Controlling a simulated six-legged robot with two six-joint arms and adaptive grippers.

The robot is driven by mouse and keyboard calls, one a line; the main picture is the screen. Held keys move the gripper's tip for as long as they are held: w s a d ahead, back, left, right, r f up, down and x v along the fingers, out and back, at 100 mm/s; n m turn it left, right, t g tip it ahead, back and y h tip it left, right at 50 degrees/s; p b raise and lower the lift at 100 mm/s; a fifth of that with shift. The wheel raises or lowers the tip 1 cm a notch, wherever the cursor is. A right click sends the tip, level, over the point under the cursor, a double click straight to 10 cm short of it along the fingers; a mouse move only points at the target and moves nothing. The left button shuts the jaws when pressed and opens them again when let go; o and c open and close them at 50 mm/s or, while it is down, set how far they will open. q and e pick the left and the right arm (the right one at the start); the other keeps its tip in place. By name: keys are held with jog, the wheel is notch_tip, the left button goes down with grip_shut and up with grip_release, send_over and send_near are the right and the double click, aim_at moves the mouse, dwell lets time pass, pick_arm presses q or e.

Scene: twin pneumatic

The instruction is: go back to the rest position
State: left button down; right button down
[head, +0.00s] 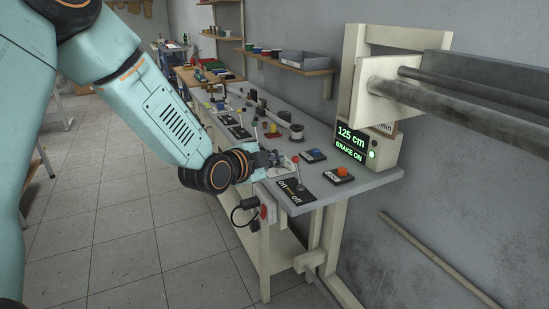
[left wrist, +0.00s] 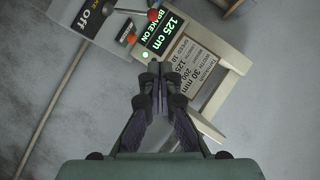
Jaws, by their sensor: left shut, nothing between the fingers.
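My left arm comes in from the left, and its gripper (head: 274,160) is over the near end of the workbench (head: 375,180). In the left wrist view the fingers of the left gripper (left wrist: 156,72) are together with nothing between them. Beyond the fingertips in that view are a display (left wrist: 160,35) reading "125 cm, BRAKE ON" and a printed plate. In the head view a lever with a red ball (head: 295,158) stands close to the left gripper; I cannot tell whether they touch. My right gripper is in neither view.
Metal bars (head: 450,105) project from the right. Shelves hang on the wall. The tiled floor (head: 120,250) left of the bench is clear.

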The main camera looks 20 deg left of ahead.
pick_arm(q)
jog(key=shift+s+d+r, duration=0.1)
jog(key=shift+s+d, duration=0.05)
dwell(0.3)
jog(key=s+d+f+n+g+y+b, duration=0.15)
jog(key=s+f+n+g, duration=0.25)
jog(key=s+f+n, duration=0.45)
jog(key=s+d+f+n+g, duration=0.25)
jog(key=s+f+n, duration=0.25)
jog(key=s+f, duration=0.65)
jog(key=s+f+g, duration=0.4)
jog(key=s+f, duration=0.4)
jog(key=s, duration=0.3)
jog(key=s+f+g+b, duration=0.1)
jog(key=s+f+g, duration=0.2)
jog(key=s+f, duration=0.4)
jog(key=s+n, duration=0.1)
jog(key=s, duration=0.4)
jog(key=shift+d+f+g+y+b, duration=0.3)
jog(key=shift+d+f+g+y, duration=0.05)
jog(key=shift+a, duration=0.1)
